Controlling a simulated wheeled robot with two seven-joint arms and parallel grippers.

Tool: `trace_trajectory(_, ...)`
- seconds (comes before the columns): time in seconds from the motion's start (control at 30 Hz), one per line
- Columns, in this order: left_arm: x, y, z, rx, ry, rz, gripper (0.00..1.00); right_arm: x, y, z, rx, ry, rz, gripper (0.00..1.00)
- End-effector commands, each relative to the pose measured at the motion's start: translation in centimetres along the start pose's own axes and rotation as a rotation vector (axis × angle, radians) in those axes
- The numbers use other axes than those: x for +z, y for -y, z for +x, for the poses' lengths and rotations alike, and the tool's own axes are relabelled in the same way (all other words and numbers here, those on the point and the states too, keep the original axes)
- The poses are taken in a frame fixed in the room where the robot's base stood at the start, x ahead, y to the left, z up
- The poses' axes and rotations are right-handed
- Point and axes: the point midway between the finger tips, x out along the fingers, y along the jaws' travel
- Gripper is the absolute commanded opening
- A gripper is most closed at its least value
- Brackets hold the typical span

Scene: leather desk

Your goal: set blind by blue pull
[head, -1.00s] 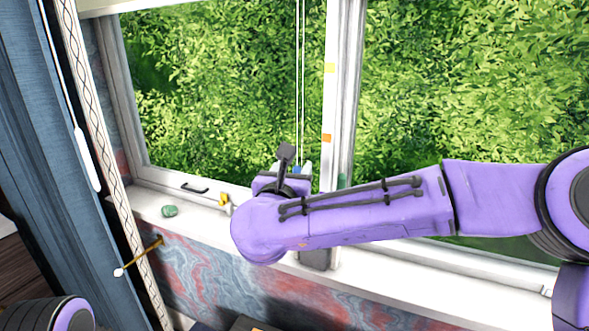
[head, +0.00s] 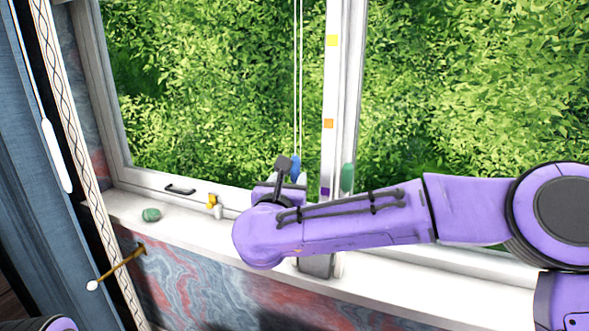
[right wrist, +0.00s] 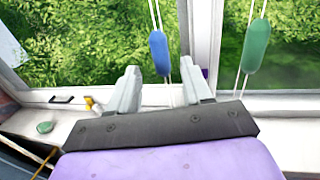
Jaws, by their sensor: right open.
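The blue pull (head: 295,166) hangs on thin cords in front of the window, and its lower part is hidden behind my right gripper in the head view. In the right wrist view the blue pull (right wrist: 159,53) hangs whole, beyond the fingertips and between them sideways. My right gripper (right wrist: 158,84) is open and empty, its two grey fingers pointing toward the window. In the head view my right gripper (head: 288,180) is mostly hidden by its own wrist. My left gripper is not in view.
A green pull (head: 347,177) hangs to the right; it also shows in the right wrist view (right wrist: 256,46). Coloured markers (head: 328,124) line the window post. A green stone (head: 151,215) and a yellow latch (head: 212,201) are at the sill. A white-tipped rod (head: 115,268) juts out at left.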

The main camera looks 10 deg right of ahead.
Motion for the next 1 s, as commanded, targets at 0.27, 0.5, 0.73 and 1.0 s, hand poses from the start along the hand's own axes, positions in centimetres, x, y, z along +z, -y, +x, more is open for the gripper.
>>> trace_trajectory(0.27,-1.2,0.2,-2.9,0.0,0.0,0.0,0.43,0.5,-0.1,5.9,0.0,-0.002,0.001,0.49)
trace_trajectory(0.5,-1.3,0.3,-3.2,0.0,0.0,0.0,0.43,0.1,-0.1,7.6,0.002,-0.001,-0.001,0.49)
trace_trajectory(0.73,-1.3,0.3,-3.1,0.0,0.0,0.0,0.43,0.0,-0.1,7.6,0.002,-0.001,-0.001,0.33)
trace_trajectory(1.0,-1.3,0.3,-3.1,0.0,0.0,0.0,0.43,0.2,-0.1,7.6,0.001,-0.001,0.0,0.0)
